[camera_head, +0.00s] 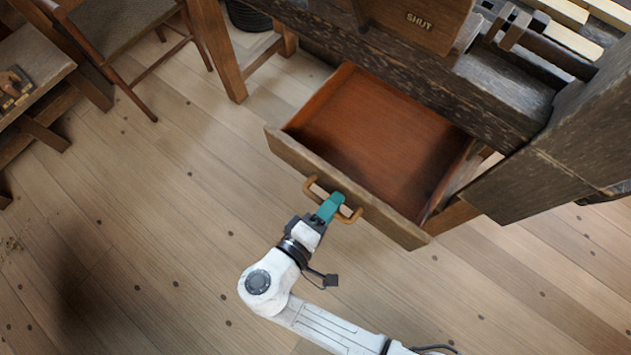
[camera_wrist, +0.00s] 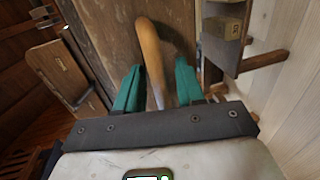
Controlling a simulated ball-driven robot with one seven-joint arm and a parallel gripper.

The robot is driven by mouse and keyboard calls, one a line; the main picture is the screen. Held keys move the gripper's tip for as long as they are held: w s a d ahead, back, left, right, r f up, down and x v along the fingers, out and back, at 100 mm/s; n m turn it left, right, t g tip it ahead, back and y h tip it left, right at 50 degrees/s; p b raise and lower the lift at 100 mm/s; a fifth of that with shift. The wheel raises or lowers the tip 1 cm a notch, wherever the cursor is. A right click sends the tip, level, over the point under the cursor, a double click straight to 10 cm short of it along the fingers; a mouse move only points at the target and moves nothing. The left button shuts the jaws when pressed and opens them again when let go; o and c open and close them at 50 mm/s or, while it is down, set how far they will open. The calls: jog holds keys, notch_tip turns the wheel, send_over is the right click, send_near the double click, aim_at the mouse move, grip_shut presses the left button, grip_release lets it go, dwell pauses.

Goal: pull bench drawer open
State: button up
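The bench drawer (camera_head: 375,130) stands well out from under the dark wooden bench (camera_head: 440,75), and its empty reddish-brown inside shows. Its front carries a light-brown bow handle (camera_head: 312,187). My gripper (camera_head: 329,207) is at the middle of this handle, partly covering it. In the wrist view the handle (camera_wrist: 151,62) runs between the two teal fingers of my gripper (camera_wrist: 158,85). The fingers stand apart, with a gap showing on the right side of the handle. Whether the left finger touches it is hard to tell.
A board marked SHUT (camera_head: 420,25) is on the bench above the drawer. A wooden chair (camera_head: 115,30) and a low side table (camera_head: 30,85) stand at the left. The plank floor (camera_head: 150,230) in front of the drawer is clear. A heavy bench post (camera_head: 540,185) is at the right.

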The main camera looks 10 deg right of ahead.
jog(key=shift+a, duration=0.1)
jog(key=p+v, duration=0.7)
jog(key=v, duration=0.3)
jog(key=shift+a, duration=0.2)
jog(key=shift+s+r, duration=0.1)
jog(key=shift+s, duration=0.15)
dwell(0.5)
